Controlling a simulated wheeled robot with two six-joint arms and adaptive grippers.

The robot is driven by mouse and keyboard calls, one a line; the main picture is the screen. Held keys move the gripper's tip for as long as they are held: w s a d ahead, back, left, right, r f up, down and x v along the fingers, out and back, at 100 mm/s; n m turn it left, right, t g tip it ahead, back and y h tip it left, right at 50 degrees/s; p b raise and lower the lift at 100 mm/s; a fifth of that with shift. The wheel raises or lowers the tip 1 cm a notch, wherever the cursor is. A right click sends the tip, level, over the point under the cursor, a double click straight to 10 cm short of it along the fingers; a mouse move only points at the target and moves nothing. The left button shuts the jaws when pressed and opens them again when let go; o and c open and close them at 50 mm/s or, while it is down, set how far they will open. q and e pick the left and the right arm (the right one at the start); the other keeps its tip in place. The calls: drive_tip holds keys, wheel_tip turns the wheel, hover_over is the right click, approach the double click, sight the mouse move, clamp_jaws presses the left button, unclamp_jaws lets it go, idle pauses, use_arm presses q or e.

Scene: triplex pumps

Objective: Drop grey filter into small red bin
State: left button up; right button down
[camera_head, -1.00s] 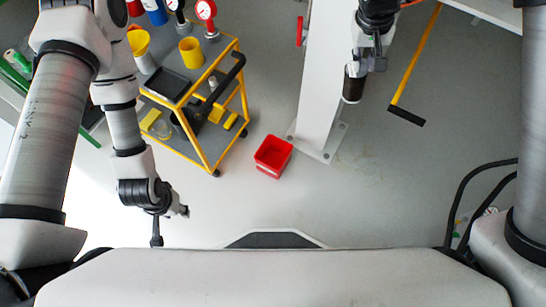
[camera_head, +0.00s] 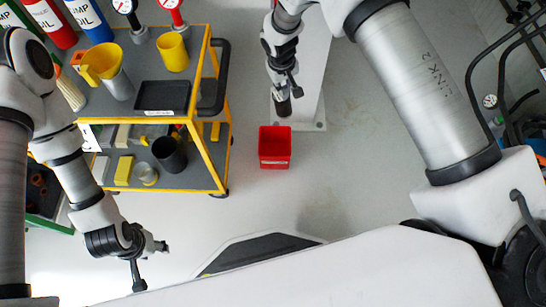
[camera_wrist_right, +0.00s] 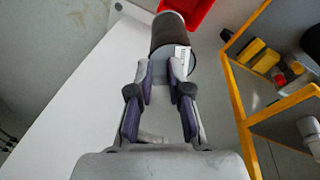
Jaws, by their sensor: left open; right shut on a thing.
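The grey filter (camera_head: 283,107) is a short dark cylinder in the head view. My right gripper (camera_head: 284,92) is shut on it. In the right wrist view the filter (camera_wrist_right: 168,32) sticks out beyond the fingertips (camera_wrist_right: 164,70), with a white label by its grey end. The small red bin (camera_head: 275,160) stands on the floor, just below the filter in the head view. In the right wrist view the bin (camera_wrist_right: 200,10) is partly hidden behind the filter. The filter appears above and outside the bin's opening. My left gripper (camera_head: 151,266) is open and empty at the lower left.
A yellow-framed grey cart (camera_head: 207,100) stands left of the bin, with a yellow funnel, a yellow cup, a black tray and other items. The floor (camera_head: 365,170) right of the bin is clear.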

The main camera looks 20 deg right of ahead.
sight(278, 100)
drive_tip(key=shift+n, duration=0.4)
drive_tip(key=f+b, duration=0.1)
drive_tip(key=f, duration=0.3)
drive_tip(key=f+b, duration=0.1)
drive_tip(key=f, duration=0.2)
drive_tip(key=f+b, duration=0.1)
drive_tip(key=f, duration=0.3)
drive_tip(key=shift+w+a+f, duration=0.35)
use_arm(q)
wheel_tip(278, 100, down, 9)
drive_tip(key=b, duration=0.4)
drive_tip(key=shift+f, duration=0.15)
use_arm(e)
wheel_tip(278, 100, down, 5)
drive_tip(key=shift+f, duration=0.2)
drive_tip(key=c, duration=1)
unclamp_jaws()
drive_tip(key=shift+r, duration=0.1)
drive_tip(key=r, duration=0.4)
drive_tip(key=s+a+r, duration=0.1)
drive_tip(key=r, duration=0.6)
drive_tip(key=shift+s+a+r, duration=0.15)
drive_tip(key=shift+s+r, duration=0.15)
